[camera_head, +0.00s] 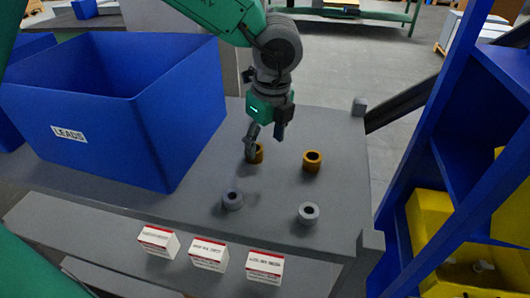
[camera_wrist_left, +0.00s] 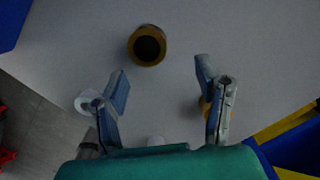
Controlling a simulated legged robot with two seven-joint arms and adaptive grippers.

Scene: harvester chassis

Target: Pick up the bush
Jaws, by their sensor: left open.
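Two brass-coloured bushes and two grey bushes stand on the grey table. One brass bush (camera_head: 259,154) is partly hidden behind a finger of my left gripper (camera_head: 266,143); the other brass bush (camera_head: 312,162) stands to its right. The grey bushes are nearer, one at left (camera_head: 232,200) and one at right (camera_head: 308,213). My left gripper is open, pointing down, with nothing between its fingers. In the left wrist view, one brass bush (camera_wrist_left: 148,46) lies beyond the fingertips (camera_wrist_left: 162,75); another brass piece (camera_wrist_left: 206,107) is mostly hidden behind the right finger. My right gripper is out of view.
A large blue bin (camera_head: 120,125) labelled LEADS stands at the left of the table. Several small white-and-red label blocks (camera_head: 208,253) sit along the front. A blue rack (camera_head: 430,170) with yellow bins (camera_head: 430,225) stands at right. The tabletop around the bushes is clear.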

